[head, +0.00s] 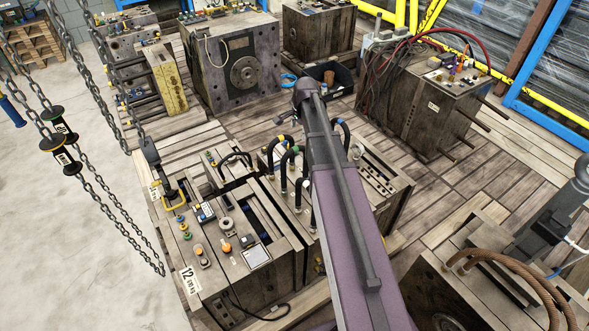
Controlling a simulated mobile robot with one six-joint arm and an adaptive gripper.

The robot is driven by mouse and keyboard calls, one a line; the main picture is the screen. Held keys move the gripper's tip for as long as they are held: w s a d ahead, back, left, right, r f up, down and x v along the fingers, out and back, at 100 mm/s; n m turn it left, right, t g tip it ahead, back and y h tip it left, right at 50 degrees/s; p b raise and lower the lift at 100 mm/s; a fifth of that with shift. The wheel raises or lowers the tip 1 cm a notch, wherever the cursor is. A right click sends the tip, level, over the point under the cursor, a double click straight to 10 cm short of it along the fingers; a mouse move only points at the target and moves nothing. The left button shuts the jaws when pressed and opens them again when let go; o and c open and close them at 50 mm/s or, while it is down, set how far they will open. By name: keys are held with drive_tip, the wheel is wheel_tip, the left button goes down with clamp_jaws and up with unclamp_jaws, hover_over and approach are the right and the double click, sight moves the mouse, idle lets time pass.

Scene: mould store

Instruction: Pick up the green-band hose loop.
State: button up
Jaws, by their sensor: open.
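Several black hose loops stand on top of a mould block (370,165) in the middle, behind and beside my arm. The green-band hose loop (284,170) seems to be one on the left side of my arm, with a small green band near its top. Neighbouring loops stand close to it, one with a yellow band (280,137). Another loop with a blue band (341,121) shows on the right of my arm. My arm crosses the middle of the head view and hides part of the block. My gripper does not show.
Mould block "12" (255,283) stands close on the left with fittings on top. Chains (105,195) hang at the left, one hooked to a yellow ring (173,199). Another block (430,270) with brown hoses stands at lower right. The wooden floor (455,205) at right is partly clear.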

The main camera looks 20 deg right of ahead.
sight(295, 148)
drive_tip(key=shift+w+a+f+b, duration=0.1)
drive_tip(key=shift+w+f+b, duration=0.15)
drive_tip(key=shift+f+b, duration=0.9)
drive_tip(key=shift+w+a+f+b, duration=0.1)
drive_tip(key=shift+w+f+b, duration=0.1)
drive_tip(key=shift+f+b, duration=0.95)
drive_tip(key=shift+w+f+b, duration=0.25)
drive_tip(key=shift+f+b, duration=0.75)
drive_tip(key=shift+f, duration=0.3)
drive_tip(key=shift+f, duration=0.1)
drive_tip(key=shift+w+a+f+b, duration=0.1)
drive_tip(key=shift+w+f+b, duration=0.1)
drive_tip(key=shift+f+b, duration=0.65)
drive_tip(key=shift+w+d+f+b, duration=0.1)
drive_tip(key=shift+w+f+b, duration=0.15)
drive_tip(key=shift+f+b, duration=0.6)
drive_tip(key=shift+w+a+f+b, duration=0.1)
drive_tip(key=shift+w+f+b, duration=0.1)
drive_tip(key=shift+f+b, duration=0.6)
drive_tip(key=shift+r, duration=0.1)
clamp_jaws()
